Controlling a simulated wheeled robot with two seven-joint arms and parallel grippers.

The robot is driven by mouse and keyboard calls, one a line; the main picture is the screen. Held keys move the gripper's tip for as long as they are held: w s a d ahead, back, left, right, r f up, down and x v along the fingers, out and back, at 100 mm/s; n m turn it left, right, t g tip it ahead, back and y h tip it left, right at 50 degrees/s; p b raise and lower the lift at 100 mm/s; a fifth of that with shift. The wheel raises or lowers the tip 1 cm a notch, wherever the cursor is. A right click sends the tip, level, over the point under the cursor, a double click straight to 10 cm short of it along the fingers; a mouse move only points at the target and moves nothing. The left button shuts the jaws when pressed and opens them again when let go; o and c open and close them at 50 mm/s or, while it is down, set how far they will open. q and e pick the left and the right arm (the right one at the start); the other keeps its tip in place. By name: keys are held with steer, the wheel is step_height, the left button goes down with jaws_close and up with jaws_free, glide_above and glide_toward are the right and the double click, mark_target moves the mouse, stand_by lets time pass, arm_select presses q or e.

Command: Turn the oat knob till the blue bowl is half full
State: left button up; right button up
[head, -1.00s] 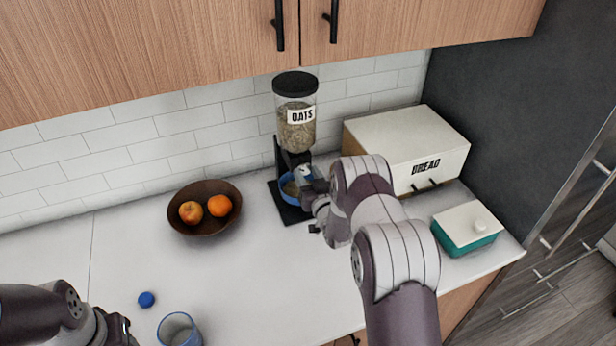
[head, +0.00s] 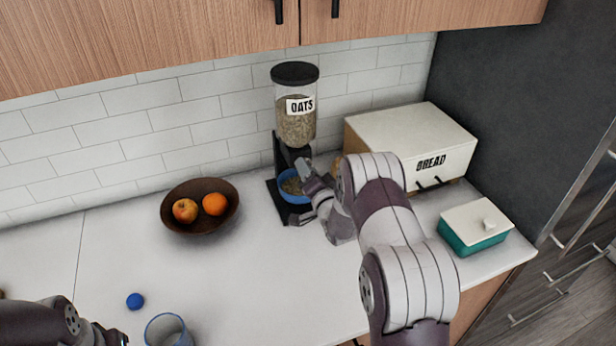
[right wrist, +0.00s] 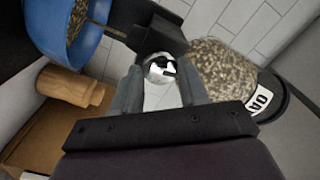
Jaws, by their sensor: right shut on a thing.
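The oat dispenser (head: 296,122) stands by the wall, a clear hopper of oats labelled OATS on a black stand. The blue bowl (head: 290,192) sits on its base with oats in it; the exact level is partly hidden by my right gripper. The bowl also shows at the upper left of the right wrist view (right wrist: 88,48). The round shiny oat knob (right wrist: 158,68) is between the fingers of my right gripper (right wrist: 160,88), which is shut on it. My left gripper (head: 112,338) is low at the left edge, away from the dispenser; its fingers are unclear.
A brown fruit bowl (head: 176,222) stands left of the dispenser. A bread box (head: 400,140) and a teal lidded dish (head: 474,236) stand to the right. A blue ball (head: 135,301) and a glass (head: 166,332) are at the front left. The middle counter is clear.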

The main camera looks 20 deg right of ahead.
steer(key=shift+f+m+b, duration=0.1)
steer(key=shift+m+b, duration=0.4)
steer(key=shift+m, duration=0.5)
steer(key=o, duration=1.1)
steer(key=shift+c, duration=0.2)
steer(key=s+b, duration=0.3)
steer(key=s, duration=0.9)
steer(key=shift+s+a, duration=0.35)
steer(key=shift+s, duration=0.05)
